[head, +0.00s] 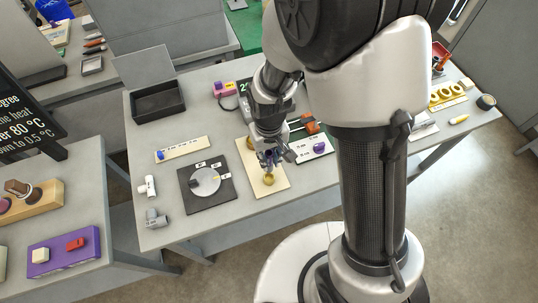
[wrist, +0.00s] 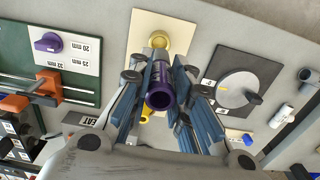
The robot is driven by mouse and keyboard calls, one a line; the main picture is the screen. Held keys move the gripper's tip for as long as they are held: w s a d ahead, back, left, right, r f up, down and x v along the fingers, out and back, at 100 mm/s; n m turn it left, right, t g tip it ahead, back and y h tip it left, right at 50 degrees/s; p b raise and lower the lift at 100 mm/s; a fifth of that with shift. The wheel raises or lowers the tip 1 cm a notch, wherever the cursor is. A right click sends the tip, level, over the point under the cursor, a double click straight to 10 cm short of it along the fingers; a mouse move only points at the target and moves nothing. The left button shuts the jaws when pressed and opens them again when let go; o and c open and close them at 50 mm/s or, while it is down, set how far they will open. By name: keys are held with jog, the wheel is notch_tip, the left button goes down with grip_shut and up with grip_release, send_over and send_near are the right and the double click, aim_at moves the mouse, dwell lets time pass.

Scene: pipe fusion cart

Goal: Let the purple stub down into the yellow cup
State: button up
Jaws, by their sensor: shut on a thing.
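My gripper (wrist: 160,88) is shut on the purple stub (wrist: 160,95), a short hollow tube with its open end facing the wrist camera. In the head view my gripper (head: 270,160) is over the cream board (head: 273,188), and the purple stub (head: 267,156) shows only as a small patch between the fingers. A yellow cup (head: 268,180) stands on the board's near part; it also shows in the wrist view (wrist: 158,39), just beyond the stub and partly hidden by it. A second yellow piece (wrist: 146,113) shows behind the stub. I cannot tell the stub's height above the board.
A black plate with a grey dial (head: 205,181) lies left of the board. A white panel with a purple knob (head: 319,147) and orange clamps (head: 310,124) are to the right. Grey pipe fittings (head: 155,217) lie at the left table edge. An open dark box (head: 158,103) stands behind.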

aim_at(269, 152)
jog(key=shift+f+b, duration=1.75)
jog(key=shift+f, duration=0.65)
jog(key=shift+f+b, duration=1.65)
jog(key=shift+f, duration=0.35)
jog(key=o, duration=0.9)
jog(key=shift+w+r, duration=0.1)
jog(key=shift+r, duration=0.05)
notch_tip(269, 152, up, 10)
jog(key=shift+r, duration=0.9)
